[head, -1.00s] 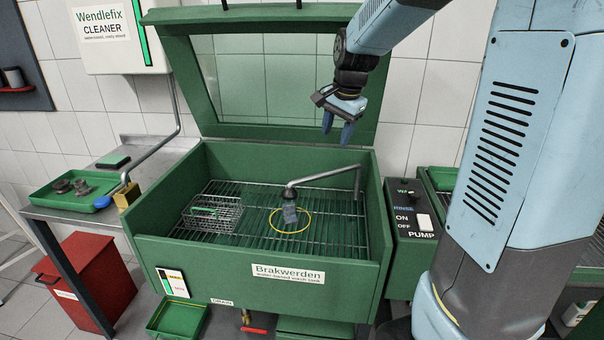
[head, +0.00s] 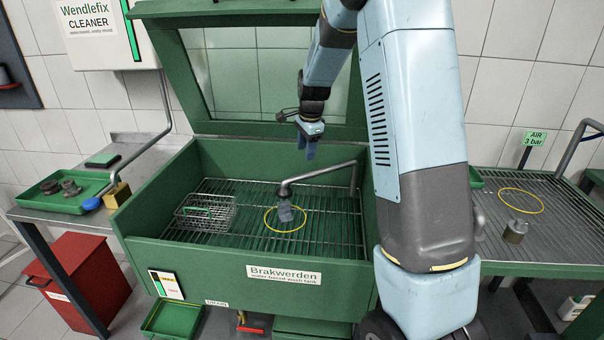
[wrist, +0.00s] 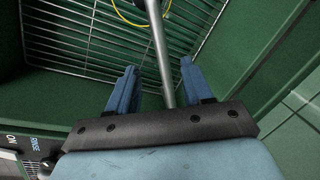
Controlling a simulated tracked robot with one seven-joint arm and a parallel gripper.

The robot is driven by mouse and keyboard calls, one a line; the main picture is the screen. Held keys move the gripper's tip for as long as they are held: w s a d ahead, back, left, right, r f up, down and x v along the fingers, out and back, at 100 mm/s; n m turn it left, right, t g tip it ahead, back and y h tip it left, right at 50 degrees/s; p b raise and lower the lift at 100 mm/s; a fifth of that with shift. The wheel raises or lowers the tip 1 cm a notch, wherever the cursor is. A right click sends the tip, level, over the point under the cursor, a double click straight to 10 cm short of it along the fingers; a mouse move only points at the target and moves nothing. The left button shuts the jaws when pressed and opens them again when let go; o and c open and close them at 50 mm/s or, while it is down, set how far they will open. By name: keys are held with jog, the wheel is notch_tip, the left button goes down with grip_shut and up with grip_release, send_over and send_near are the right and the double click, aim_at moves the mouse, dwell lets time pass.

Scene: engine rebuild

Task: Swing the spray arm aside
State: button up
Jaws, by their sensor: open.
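The spray arm (head: 322,173) is a bent grey pipe in the green wash tank. It runs left from the right rear to a downturned nozzle (head: 286,213) above a yellow ring (head: 300,225) on the rack. My gripper (head: 307,150) is open and empty, fingers pointing down, and appears above the pipe toward the tank's rear. In the wrist view the grey pipe (wrist: 159,45) passes between the lines of my open fingers (wrist: 157,88). I see no contact and cannot tell the height gap exactly.
A wire basket (head: 205,213) stands on the rack's left. The tank's raised lid (head: 160,12) stands behind my arm. A green tray (head: 58,203) with parts lies on the left bench. Another yellow ring (head: 521,200) and a metal part (head: 515,232) are on the right grating.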

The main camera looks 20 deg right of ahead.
aim_at(303, 175)
jog(key=f, duration=0.3)
jog(key=w+f, duration=0.1)
jog(key=f, duration=0.3)
jog(key=w+f, duration=0.1)
jog(key=f, duration=0.2)
jog(key=shift+a+f, duration=0.2)
jog(key=shift+f, duration=0.1)
grip_shut()
